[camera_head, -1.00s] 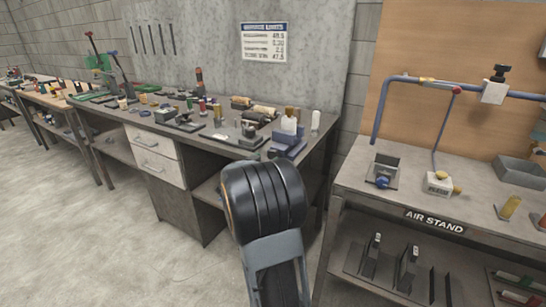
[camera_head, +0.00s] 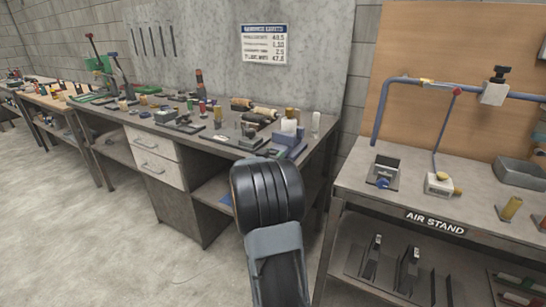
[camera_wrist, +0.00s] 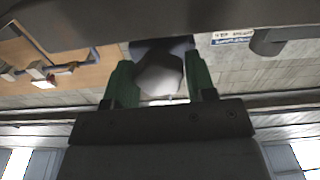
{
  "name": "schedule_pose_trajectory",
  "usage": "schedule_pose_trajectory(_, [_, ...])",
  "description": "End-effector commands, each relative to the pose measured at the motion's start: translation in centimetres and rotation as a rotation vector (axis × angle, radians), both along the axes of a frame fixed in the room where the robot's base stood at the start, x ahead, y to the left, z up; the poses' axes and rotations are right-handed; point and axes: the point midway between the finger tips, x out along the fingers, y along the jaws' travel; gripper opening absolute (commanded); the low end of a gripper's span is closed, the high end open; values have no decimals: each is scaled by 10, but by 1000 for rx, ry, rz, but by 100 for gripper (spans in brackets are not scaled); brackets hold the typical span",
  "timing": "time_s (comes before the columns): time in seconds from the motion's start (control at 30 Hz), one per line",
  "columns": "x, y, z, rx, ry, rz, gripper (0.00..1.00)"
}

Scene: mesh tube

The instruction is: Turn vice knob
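The blue vice (camera_head: 291,139) sits at the right end of the grey bench, with a white part on top. The black joint of my arm stands in front of its lower side. In the wrist view, which is upside down, a pale faceted piece (camera_wrist: 160,74) that looks like the knob shows against a dark blue body (camera_wrist: 150,46). My gripper (camera_wrist: 162,72) has its green fingers apart, one on each side of that piece, with little or no gap. I cannot tell whether they press on it. In the head view my gripper is mostly hidden behind my arm.
The bench top (camera_head: 225,142) is crowded with small tools left of the vice. A white bottle (camera_head: 316,122) stands just right of it. The air stand table (camera_head: 400,197) is to the right, with a narrow gap between. The floor (camera_head: 90,240) at left is clear.

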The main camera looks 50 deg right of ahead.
Motion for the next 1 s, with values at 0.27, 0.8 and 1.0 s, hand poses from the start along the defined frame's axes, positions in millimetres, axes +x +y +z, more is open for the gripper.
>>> schedule_pose_trajectory(0.27, [0,0,0,0,0,0,24])
schedule_pose_trajectory(0.8, [-2,0,-2,104,-421,0,20])
schedule_pose_trajectory(1.0, [-2,0,-1,110,-441,0,20])
